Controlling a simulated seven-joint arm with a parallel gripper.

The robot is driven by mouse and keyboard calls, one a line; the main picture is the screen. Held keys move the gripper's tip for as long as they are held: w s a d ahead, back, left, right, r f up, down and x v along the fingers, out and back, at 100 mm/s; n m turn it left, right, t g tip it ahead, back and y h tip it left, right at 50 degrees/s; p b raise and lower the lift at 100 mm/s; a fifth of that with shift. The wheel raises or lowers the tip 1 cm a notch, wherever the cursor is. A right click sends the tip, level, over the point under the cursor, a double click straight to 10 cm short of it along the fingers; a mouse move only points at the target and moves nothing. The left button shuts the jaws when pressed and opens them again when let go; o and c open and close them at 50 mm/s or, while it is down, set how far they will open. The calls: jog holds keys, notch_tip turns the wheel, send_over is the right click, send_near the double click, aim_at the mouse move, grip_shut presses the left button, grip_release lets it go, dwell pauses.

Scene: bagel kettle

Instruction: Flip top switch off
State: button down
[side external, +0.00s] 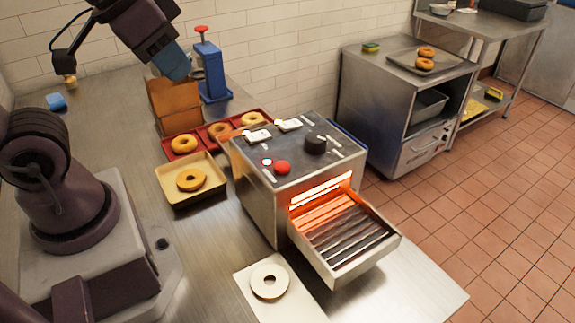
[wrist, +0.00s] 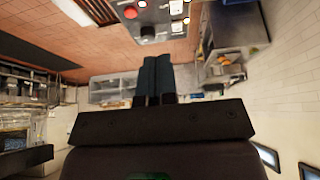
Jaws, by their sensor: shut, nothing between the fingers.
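The steel oven (side external: 262,195) stands mid-table, and its dark top panel (side external: 300,160) carries two white switch plates, a left one (side external: 257,136) and a right one (side external: 289,125). The switch positions are too small to tell. A black knob (side external: 316,144) and a red button (side external: 283,168) are on the same panel. My gripper (side external: 178,72) is up at the back left, above a brown box and well apart from the panel. In the wrist view its fingers (wrist: 154,75) are together and empty, and the red button (wrist: 130,12) and black knob (wrist: 148,32) show beyond them.
An open drawer (side external: 345,240) with rollers glows orange inside. Beside the oven are a red tray (side external: 172,157) and a tan tray (side external: 205,165) with bagels. A blue press (side external: 212,72) and the brown box (side external: 175,103) stand behind. A white board (side external: 249,287) with a ring lies in front.

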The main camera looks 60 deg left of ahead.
jog(key=m+g, duration=0.6)
jog(key=m, duration=0.7)
send_over(252, 136)
jog(key=w, duration=0.2)
notch_tip(252, 136, down, 4)
jog(key=shift+r+m+g, duration=0.2)
jog(key=shift+r+m, duration=0.25)
jog(key=shift+m, duration=0.8)
jog(key=shift+r+m+g, duration=0.2)
jog(key=shift+r+m, duration=0.2)
jog(key=shift+m, duration=0.85)
jog(key=f, duration=0.4)
jog(key=s+f, duration=0.1)
jog(key=f, duration=0.9)
jog(key=shift+s+d, duration=0.1)
jog(key=shift+s, duration=0.3)
